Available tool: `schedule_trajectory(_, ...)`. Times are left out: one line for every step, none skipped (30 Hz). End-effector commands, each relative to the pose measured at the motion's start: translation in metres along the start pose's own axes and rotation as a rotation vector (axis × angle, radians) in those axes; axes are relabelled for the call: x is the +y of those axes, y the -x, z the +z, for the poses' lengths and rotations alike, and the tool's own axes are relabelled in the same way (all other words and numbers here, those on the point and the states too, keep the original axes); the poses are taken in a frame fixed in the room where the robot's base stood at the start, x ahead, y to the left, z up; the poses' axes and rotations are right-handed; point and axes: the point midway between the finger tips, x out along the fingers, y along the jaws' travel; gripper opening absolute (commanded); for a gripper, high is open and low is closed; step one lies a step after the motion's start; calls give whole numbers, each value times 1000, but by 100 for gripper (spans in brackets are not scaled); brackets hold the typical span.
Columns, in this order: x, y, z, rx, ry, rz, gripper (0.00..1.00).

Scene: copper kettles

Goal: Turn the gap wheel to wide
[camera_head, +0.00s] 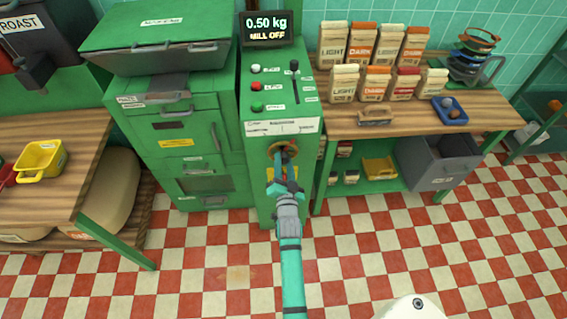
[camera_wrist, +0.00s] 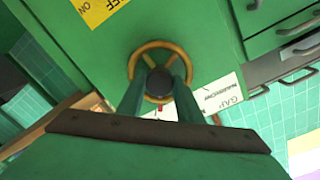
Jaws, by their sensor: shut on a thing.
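The gap wheel (camera_head: 284,147) is a small brass ring on the front of the green control cabinet, below the buttons and lever. In the wrist view the gap wheel (camera_wrist: 148,48) shows as a brass ring with a dark hub, beside a white label reading "GAP" (camera_wrist: 222,95). My gripper (camera_head: 284,158) reaches up to the wheel from below. In the wrist view its two green fingers (camera_wrist: 160,85) are shut on the wheel at the hub. The fingertips partly hide the hub. The wheel's setting cannot be read.
A display (camera_head: 267,28) above the cabinet reads "0.50 kg, MILL OFF". Green drawers (camera_head: 180,130) stand to the left. A wooden table (camera_head: 480,108) with several coffee bags is on the right, with a grey bin (camera_head: 436,165) below.

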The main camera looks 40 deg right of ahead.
Motion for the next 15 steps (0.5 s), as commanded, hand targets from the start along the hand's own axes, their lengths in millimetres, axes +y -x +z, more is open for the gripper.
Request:
schedule_trajectory(0, 0, -1, 1, -30, 0, 0)
schedule_trajectory(0, 0, -1, 0, -47, 0, 0)
schedule_trajectory(-1, 0, -1, 0, -70, -1, 0)
schedule_trajectory(-1, 0, -1, -1, -85, -1, 0)
schedule_trajectory(-1, 0, 0, -2, -98, -1, 0)
schedule_trajectory(-1, 0, 0, -3, -115, -1, 0)
schedule_trajectory(-1, 0, 0, -3, -127, -1, 0)
schedule_trajectory(-1, 0, 0, -3, -137, -1, 0)
schedule_trajectory(-1, 0, 0, -4, -149, -1, 0)
schedule_trajectory(-1, 0, 0, -4, -156, -1, 0)
schedule_trajectory(-1, 0, 0, -4, -163, -2, 0)
schedule_trajectory(-1, 1, 0, -5, -171, -2, 0)
schedule_trajectory(-1, 1, 0, -5, -175, -2, 0)
schedule_trajectory(-1, 1, 0, -5, -179, -2, 0)
schedule_trajectory(-1, 1, 0, -5, -183, -2, 0)
